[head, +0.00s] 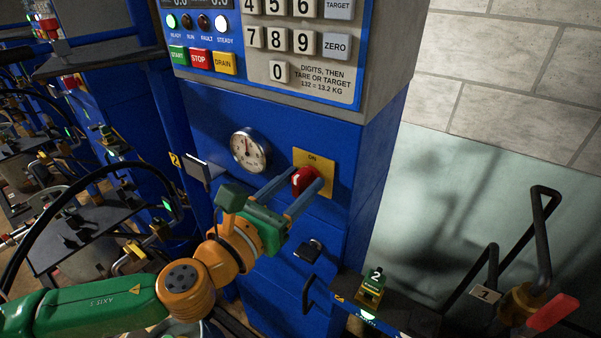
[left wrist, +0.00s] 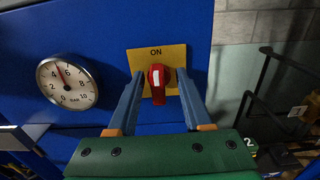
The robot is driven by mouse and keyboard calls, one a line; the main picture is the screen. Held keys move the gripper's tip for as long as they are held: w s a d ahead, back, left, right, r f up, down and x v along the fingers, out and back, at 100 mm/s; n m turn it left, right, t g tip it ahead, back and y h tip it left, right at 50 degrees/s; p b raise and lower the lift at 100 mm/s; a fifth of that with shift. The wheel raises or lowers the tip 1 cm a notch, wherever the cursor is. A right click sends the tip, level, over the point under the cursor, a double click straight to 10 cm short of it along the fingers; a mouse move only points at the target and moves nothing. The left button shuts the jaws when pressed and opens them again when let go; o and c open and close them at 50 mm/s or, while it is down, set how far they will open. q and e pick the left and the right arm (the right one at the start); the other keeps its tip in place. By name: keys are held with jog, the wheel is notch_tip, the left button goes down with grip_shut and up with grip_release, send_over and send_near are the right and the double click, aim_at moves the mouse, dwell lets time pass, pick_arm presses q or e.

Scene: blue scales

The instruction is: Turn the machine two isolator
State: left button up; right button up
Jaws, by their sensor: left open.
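The isolator is a red rotary knob (head: 304,180) on a yellow plate (head: 315,160) marked ON, on the front of the blue cabinet. Its white mark stands upright near the top in the left wrist view (left wrist: 157,83). My left gripper (head: 303,183) is open, with one blue-grey finger on each side of the knob. The left wrist view shows gaps between the fingers (left wrist: 158,92) and the knob. My right gripper is not in view.
A round pressure gauge (head: 249,150) sits left of the isolator. A padlock (head: 308,250) and a black handle (head: 309,293) are below it. A keypad panel (head: 270,45) is above. A block marked 2 (head: 372,287) and bent black bars (head: 545,230) stand to the right.

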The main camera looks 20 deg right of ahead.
pick_arm(q)
jog(key=shift+w+d+f, duration=0.2)
jog(key=shift+w+d, duration=0.15)
jog(key=shift+w, duration=0.15)
jog(key=shift+s+a+r, duration=0.1)
jog(key=shift+s+a, duration=0.05)
jog(key=shift+a, duration=0.05)
jog(key=shift+c, duration=1.3)
grip_shut()
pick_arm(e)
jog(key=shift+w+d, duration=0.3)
